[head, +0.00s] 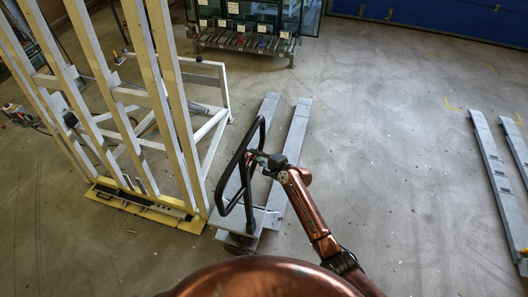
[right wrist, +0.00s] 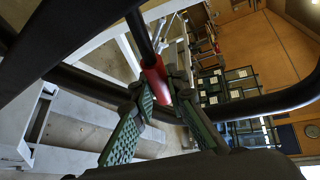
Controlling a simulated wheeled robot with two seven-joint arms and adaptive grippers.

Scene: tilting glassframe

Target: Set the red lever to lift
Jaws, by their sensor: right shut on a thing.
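The red lever (right wrist: 154,78) shows in the right wrist view as a red sleeve on a dark rod. My right gripper (right wrist: 164,92), with green ribbed finger pads, is shut on it, one finger on each side. In the head view my right gripper (head: 262,157) is at the black loop handle (head: 233,168) of a grey pallet truck (head: 272,193). My left gripper is not in view.
A tall white and yellow frame (head: 158,95) stands left of the truck. A rack with glass panels (head: 242,42) stands at the back. Grey forks (head: 492,160) lie at the far right. The floor between is clear.

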